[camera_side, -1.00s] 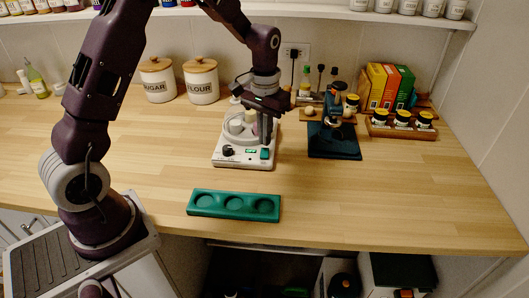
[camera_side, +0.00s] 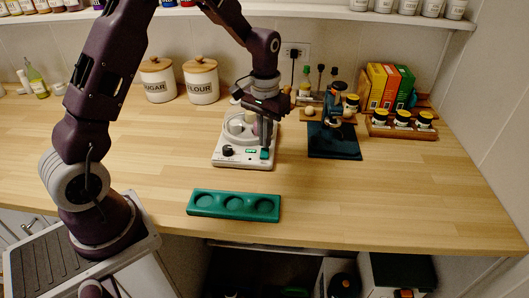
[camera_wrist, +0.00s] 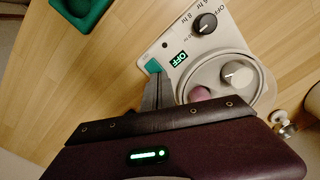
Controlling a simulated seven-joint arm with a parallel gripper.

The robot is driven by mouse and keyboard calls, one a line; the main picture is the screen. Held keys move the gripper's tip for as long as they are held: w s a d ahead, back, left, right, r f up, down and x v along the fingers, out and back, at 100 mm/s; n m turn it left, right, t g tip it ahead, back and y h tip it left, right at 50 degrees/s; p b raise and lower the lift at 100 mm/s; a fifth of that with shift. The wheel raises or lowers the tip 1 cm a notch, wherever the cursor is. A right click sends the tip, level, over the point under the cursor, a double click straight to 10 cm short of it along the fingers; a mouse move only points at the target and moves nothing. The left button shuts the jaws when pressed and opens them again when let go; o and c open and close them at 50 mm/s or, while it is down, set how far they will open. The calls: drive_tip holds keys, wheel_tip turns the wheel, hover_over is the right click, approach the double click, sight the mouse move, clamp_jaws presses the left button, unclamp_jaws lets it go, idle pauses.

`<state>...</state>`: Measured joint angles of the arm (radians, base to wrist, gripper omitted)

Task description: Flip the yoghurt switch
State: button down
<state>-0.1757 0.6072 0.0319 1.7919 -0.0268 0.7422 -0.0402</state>
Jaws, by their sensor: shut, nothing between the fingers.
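The yoghurt maker (camera_side: 230,158) is a white appliance on the counter, with a round ringed well holding jars. Its front panel has a black dial (camera_wrist: 205,23), a lit green display (camera_wrist: 178,59) reading OFF, and a teal switch (camera_wrist: 153,66). The switch also shows at the right of the panel in the side view (camera_side: 264,155). My gripper (camera_wrist: 157,80) is shut and empty, pointing down with its fingertips right at the switch. I cannot tell whether they touch it. The fingers hide part of the panel beside the switch.
A teal tray with three round hollows (camera_side: 234,206) lies in front of the yoghurt maker. A dark blue stand (camera_side: 334,142) is to its right. Sugar (camera_side: 158,80) and flour (camera_side: 201,82) canisters stand behind left. The counter to the right front is clear.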

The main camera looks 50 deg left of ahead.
drive_tip(key=shift+f, duration=0.65)
drive_tip(key=shift+r, duration=3.55)
drive_tip(key=shift+r, duration=0.1)
drive_tip(key=s+d+r+m+t, duration=0.1)
drive_tip(key=s+d+r+t, duration=0.15)
drive_tip(key=s+r, duration=0.4)
drive_tip(key=s+d+r+m+t, duration=0.1)
drive_tip(key=s+d+r, duration=0.2)
drive_tip(key=s+r, duration=0.35)
drive_tip(key=s+d+f+m+t, duration=0.1)
drive_tip(key=s+d+t, duration=0.1)
drive_tip(key=s, duration=1)
drive_tip(key=shift+s+d+f, duration=0.2)
drive_tip(key=shift+s+f, duration=0.05)
drive_tip(key=shift+w, duration=0.1)
